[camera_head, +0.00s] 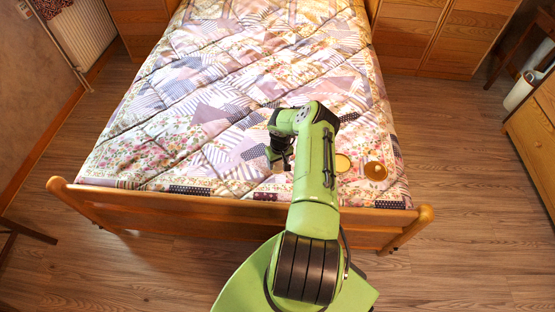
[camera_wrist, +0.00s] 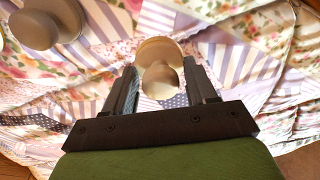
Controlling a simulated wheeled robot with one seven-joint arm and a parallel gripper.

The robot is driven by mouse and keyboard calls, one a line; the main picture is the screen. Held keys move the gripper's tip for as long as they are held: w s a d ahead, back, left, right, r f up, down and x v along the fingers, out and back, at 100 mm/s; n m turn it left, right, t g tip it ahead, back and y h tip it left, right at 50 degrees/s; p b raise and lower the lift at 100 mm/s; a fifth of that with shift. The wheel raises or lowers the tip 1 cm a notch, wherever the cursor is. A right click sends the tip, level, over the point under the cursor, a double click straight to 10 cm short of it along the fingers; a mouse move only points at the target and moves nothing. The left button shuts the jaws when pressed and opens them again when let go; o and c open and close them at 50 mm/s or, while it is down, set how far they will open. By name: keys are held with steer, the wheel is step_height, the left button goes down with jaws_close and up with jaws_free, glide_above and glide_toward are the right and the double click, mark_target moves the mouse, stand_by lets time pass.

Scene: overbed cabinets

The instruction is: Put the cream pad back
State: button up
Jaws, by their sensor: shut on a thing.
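My gripper (camera_head: 279,160) is low over the foot end of the bed. In the wrist view, a cream round piece with a knob-like part, seemingly the cream pad (camera_wrist: 161,80), sits between the two fingers, and my gripper is shut on it. The wide disc lies beyond the knob, over the quilt. In the head view the held piece is mostly hidden by my gripper and arm. I cannot tell whether it touches the quilt.
A pale yellow round thing (camera_head: 342,162) and an orange-brown round thing (camera_head: 376,171) lie on the quilt (camera_head: 230,80) to the right of my arm. The wooden footboard (camera_head: 160,202) runs along the near edge. A grey-beige knobbed thing (camera_wrist: 36,29) shows in the wrist view.

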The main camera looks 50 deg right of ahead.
steer(key=shift+f+b, duration=0.35)
steer(key=shift+f, duration=0.5)
steer(key=o, duration=1)
steer(key=shift+r, duration=0.1)
steer(key=r+p, duration=0.1)
steer(key=r, duration=0.4)
steer(key=s+r+p, duration=0.1)
steer(key=r+p, duration=0.1)
steer(key=r, duration=0.3)
steer(key=r+p, duration=0.1)
steer(key=r, duration=0.4)
steer(key=shift+s+a+r, duration=0.2)
steer(key=shift+s+r, duration=0.1)
steer(key=shift+s, duration=0.1)
